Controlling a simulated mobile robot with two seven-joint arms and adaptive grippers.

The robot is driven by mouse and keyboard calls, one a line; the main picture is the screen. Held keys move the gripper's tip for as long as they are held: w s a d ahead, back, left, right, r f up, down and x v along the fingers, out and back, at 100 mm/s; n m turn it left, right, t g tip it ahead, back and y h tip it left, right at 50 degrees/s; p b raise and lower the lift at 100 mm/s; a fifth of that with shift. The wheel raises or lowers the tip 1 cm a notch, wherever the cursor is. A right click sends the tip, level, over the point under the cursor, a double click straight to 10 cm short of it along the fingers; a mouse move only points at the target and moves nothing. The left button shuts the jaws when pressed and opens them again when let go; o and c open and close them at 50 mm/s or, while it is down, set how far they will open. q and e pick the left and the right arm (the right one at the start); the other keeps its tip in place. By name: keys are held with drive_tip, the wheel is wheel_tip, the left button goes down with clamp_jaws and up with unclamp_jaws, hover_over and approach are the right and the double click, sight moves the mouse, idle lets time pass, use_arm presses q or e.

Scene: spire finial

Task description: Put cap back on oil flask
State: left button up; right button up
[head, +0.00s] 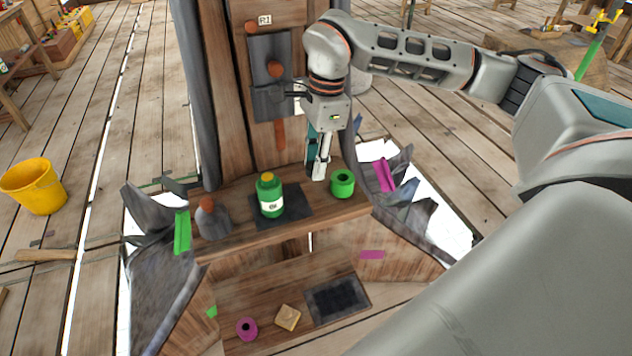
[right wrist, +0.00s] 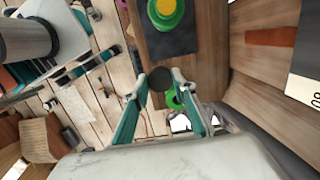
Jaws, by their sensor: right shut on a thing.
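The oil flask (head: 270,197) is green with a pale label and a yellow top. It stands upright on a dark mat on the wooden shelf, and its top also shows at the upper edge of the right wrist view (right wrist: 167,12). My right gripper (head: 318,172) points down above the shelf, right of the flask and apart from it. It is shut on a small dark round thing (right wrist: 160,79), which looks like the cap and sits between the fingertips in the right wrist view. The fingers mostly hide it in the head view. My left gripper is not in view.
A green ring-shaped container (head: 342,184) stands close right of my right gripper. A grey flask with a brown top (head: 212,219) stands at the shelf's left. The dark mat (head: 293,212) lies under the oil flask. A lower shelf holds a magenta ring (head: 246,328) and a tan block (head: 288,318).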

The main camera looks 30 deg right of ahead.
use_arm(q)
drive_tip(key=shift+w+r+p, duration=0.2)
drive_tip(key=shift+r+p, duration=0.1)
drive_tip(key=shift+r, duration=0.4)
use_arm(e)
wheel_tip(320, 180, up, 8)
drive_tip(key=shift+r, duration=0.15)
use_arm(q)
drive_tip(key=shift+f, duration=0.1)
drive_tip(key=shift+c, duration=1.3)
use_arm(e)
drive_tip(key=shift+a+f+n, duration=0.2)
drive_tip(key=shift+n, duration=0.2)
drive_tip(key=s+a+f+n+g, duration=0.1)
drive_tip(key=s+a+f+n, duration=0.1)
drive_tip(key=n, duration=0.8)
drive_tip(key=s+a+f+n+h, duration=0.1)
drive_tip(key=s+a+f+n, duration=0.1)
drive_tip(key=a+f+n, duration=0.3)
drive_tip(key=shift+f+n+g, duration=0.4)
drive_tip(key=shift+f+n, duration=0.7)
drive_tip(key=shift+n, duration=1.3)
